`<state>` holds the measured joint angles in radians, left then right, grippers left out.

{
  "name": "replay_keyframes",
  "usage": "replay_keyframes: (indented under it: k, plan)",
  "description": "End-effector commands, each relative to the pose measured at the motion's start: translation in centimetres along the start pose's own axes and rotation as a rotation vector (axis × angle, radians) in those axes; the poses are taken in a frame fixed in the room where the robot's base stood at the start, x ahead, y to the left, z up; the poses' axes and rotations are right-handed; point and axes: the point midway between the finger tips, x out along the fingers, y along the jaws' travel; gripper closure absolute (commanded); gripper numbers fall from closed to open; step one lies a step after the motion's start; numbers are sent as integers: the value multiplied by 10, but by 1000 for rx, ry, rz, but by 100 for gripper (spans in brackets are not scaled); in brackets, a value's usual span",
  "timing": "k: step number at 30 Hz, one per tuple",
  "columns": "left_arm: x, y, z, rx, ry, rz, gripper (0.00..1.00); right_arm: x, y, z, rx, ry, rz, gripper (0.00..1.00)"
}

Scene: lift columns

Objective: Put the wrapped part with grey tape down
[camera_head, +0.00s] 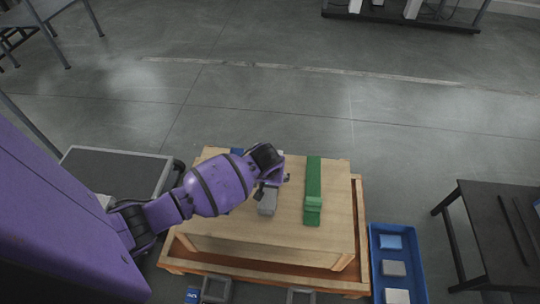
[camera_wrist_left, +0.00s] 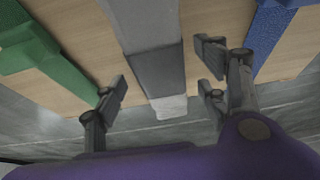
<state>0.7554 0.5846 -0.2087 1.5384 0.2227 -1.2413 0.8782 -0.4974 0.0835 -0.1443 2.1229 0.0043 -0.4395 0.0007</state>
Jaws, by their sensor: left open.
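The wrapped part with grey tape (camera_head: 267,204) lies on the wooden table between a green part and a blue part. It is light grey with a darker grey band, which shows in the left wrist view (camera_wrist_left: 158,72). My left gripper (camera_head: 272,182) is above it and hides its middle in the head view. In the left wrist view the fingers of my left gripper (camera_wrist_left: 162,78) are open, one on the left of the part and two on the right, with gaps on both sides. My right gripper is not in view.
The green part (camera_head: 313,185) lies to the right, and the blue part (camera_head: 237,152) is partly hidden by my arm. The table top (camera_head: 335,225) is bare at the right. A blue bin (camera_head: 417,277) with several packets stands beside it, and a black table (camera_head: 480,215) farther right.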

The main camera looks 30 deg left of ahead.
Motion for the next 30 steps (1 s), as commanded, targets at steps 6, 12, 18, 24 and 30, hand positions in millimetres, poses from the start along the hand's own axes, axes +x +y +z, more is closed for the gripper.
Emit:
replay_keyframes:
  k: [6,12,18,24,30]
  plan:
    - [-55,0,-3,-2,4,3,33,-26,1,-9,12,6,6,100]
    - [-87,0,-2,-2,2,2,33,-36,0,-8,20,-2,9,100]
    - [-98,0,-1,-2,1,1,33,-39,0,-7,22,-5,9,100]
    - [-98,0,-1,-1,0,0,33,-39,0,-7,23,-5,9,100]
    - [-98,0,-1,-1,0,0,33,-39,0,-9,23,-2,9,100]
